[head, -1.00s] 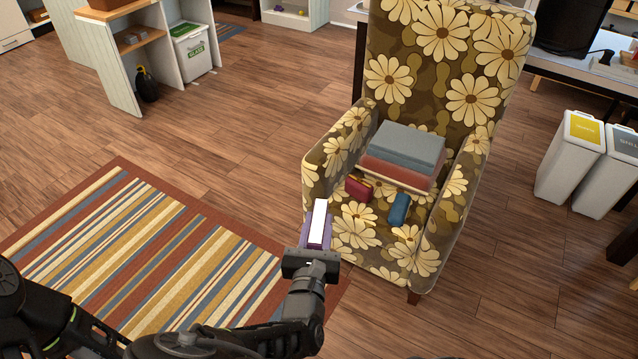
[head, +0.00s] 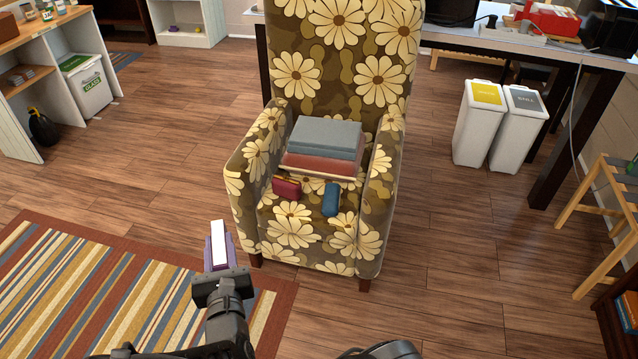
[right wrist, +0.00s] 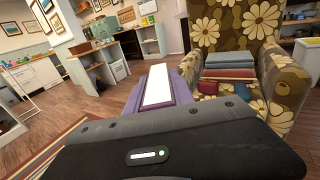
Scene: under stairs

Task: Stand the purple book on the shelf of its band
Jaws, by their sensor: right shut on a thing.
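The purple book (head: 219,246) is held in my right gripper (head: 221,272), in front of the armchair's left side in the head view. Its white page edge faces up. In the right wrist view the purple book (right wrist: 158,90) points away from the gripper body, whose fingers are hidden there. The right gripper is shut on the book. No shelf with a band can be made out for certain; part of a brown bookcase (head: 608,318) with books shows at the lower right edge of the head view. My left gripper is not in view.
The flowered armchair (head: 262,150) holds stacked books (head: 325,137), a dark red purse (head: 286,188) and a blue case (head: 331,200). Two bins (head: 485,118) stand to the right near a wooden stool (head: 590,215). A striped rug (head: 75,285) lies left.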

